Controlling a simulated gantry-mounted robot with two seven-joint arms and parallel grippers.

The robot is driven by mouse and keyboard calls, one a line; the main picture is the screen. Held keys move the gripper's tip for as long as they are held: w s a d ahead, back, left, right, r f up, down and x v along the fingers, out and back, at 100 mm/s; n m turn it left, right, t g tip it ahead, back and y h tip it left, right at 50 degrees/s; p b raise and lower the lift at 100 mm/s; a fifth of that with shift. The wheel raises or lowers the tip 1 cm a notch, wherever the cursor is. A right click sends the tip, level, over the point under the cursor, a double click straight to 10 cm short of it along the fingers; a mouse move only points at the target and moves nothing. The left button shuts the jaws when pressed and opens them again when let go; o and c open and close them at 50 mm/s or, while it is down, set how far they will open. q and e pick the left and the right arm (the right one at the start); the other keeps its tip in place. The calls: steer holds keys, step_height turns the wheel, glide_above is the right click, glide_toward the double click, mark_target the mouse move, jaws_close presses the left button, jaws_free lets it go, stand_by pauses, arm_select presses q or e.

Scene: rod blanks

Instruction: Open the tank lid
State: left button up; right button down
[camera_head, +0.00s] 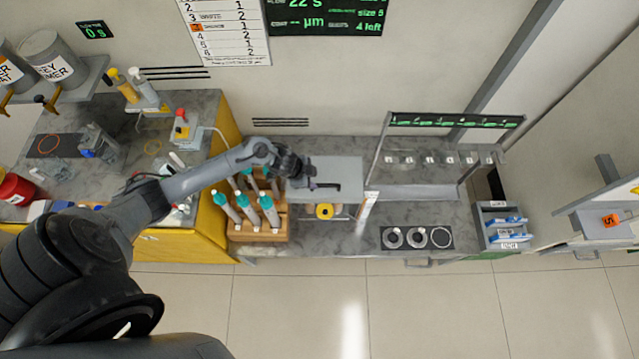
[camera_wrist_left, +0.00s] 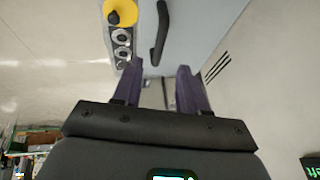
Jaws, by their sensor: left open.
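The tank lid (camera_head: 335,172) is a flat pale grey panel beside the wooden rack. It carries a dark bar handle (camera_head: 325,186). In the left wrist view the lid (camera_wrist_left: 195,25) fills the top centre, and the curved black handle (camera_wrist_left: 160,32) stands on it just beyond the fingertips. My left gripper (camera_head: 305,182) is over the lid's left part, beside the handle. In the left wrist view the two purple-grey fingers of my left gripper (camera_wrist_left: 159,70) are apart with nothing between them. The lid appears closed. My right gripper is out of view.
A wooden rack (camera_head: 258,236) with several teal-capped bottles stands left of the tank. A yellow round part (camera_head: 324,211) sits in front of the lid. A raised frame with a display strip (camera_head: 455,120) stands to the right. A black plate with rings (camera_head: 417,238) lies on the bench.

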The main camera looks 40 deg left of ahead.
mark_target(322, 185)
arm_select(q)
steer(key=b+x, duration=0.1)
steer(key=x, duration=0.6)
steer(key=shift+w+f, duration=0.15)
steer(key=shift+f, duration=0.15)
jaws_close()
